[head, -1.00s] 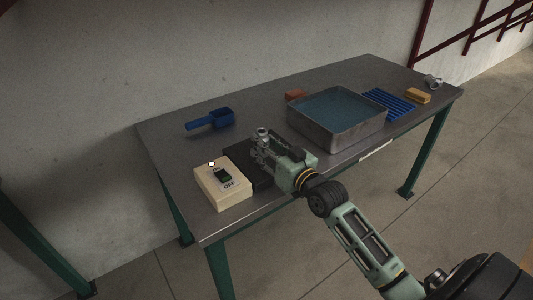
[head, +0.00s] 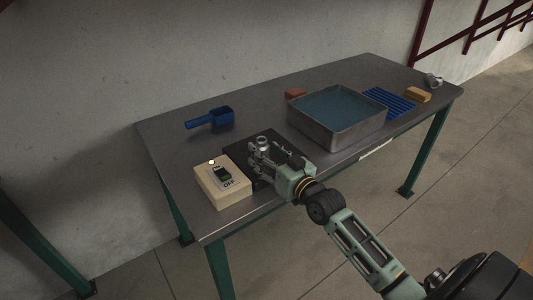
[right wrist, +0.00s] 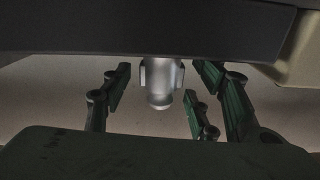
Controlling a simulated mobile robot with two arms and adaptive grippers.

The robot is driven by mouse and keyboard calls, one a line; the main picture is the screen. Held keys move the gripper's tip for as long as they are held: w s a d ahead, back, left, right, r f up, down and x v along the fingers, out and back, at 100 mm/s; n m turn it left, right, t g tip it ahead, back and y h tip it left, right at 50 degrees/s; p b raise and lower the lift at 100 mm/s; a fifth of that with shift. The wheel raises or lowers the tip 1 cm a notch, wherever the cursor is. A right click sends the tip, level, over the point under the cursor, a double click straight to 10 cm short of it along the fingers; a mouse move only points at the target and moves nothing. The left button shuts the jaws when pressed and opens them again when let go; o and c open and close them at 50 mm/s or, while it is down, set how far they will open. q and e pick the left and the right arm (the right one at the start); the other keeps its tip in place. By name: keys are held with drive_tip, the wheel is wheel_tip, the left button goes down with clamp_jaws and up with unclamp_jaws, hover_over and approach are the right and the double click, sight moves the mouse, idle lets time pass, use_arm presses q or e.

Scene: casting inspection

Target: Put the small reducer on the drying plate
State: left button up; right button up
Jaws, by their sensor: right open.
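The small reducer (head: 263,142), a short silvery fitting, stands upright on a flat black plate (head: 283,138), which looks like the drying plate. My right gripper (head: 257,155) is just in front of it, low over the plate. In the right wrist view the reducer (right wrist: 160,82) appears between the spread green fingers (right wrist: 160,105), with a gap on each side, its base against the dark plate (right wrist: 150,35). The right gripper is open and holds nothing. My left gripper is not in view.
A cream switch box (head: 222,182) marked OFF adjoins the plate on the left. A blue scoop (head: 212,119) lies behind. To the right are a metal tank (head: 338,137) of liquid, a blue ribbed rack (head: 389,102), a yellow block (head: 417,95), another metal fitting (head: 433,80) and a reddish block (head: 296,94).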

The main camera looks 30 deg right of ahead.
drive_tip(key=s+d, duration=0.1)
drive_tip(key=s, duration=1.1)
drive_tip(key=shift+b, duration=0.3)
drive_tip(key=shift+a, duration=0.1)
